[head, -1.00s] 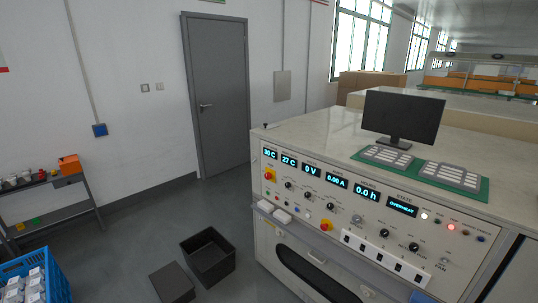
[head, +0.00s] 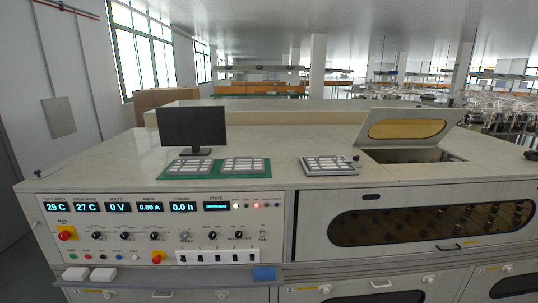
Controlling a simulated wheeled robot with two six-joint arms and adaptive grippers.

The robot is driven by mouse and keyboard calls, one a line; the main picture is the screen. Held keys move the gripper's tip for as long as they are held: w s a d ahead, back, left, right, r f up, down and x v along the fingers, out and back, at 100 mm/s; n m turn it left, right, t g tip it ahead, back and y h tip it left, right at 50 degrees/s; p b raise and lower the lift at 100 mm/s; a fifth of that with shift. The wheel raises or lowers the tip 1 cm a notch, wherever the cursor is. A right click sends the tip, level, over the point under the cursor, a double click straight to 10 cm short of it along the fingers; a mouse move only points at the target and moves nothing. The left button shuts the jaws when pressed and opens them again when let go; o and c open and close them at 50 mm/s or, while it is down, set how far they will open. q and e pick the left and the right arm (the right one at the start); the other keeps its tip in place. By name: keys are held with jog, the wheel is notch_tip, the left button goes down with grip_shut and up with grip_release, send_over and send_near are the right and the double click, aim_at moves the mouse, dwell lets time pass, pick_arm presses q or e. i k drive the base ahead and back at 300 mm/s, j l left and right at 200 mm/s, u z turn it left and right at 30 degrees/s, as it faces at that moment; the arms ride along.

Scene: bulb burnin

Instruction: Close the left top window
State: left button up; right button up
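A top window (head: 405,129), a pale framed lid with an amber pane, stands raised and tilted open on top of the long white machine (head: 260,170). Below it the opening (head: 400,155) in the machine's top is uncovered and dark inside. It is the only raised top window in view; whether another lies further right, beyond the picture edge, I cannot tell. Neither of my grippers shows.
A dark monitor (head: 193,127) and a green mat (head: 170,171) with pale trays stand left of the opening. Another tray (head: 328,165) lies nearer it. The front has a control panel (head: 165,229) and a long amber window (head: 430,223). A blue block (head: 264,273) sits on the front ledge.

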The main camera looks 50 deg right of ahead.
aim_at(452, 117)
jog(key=z, duration=1.8)
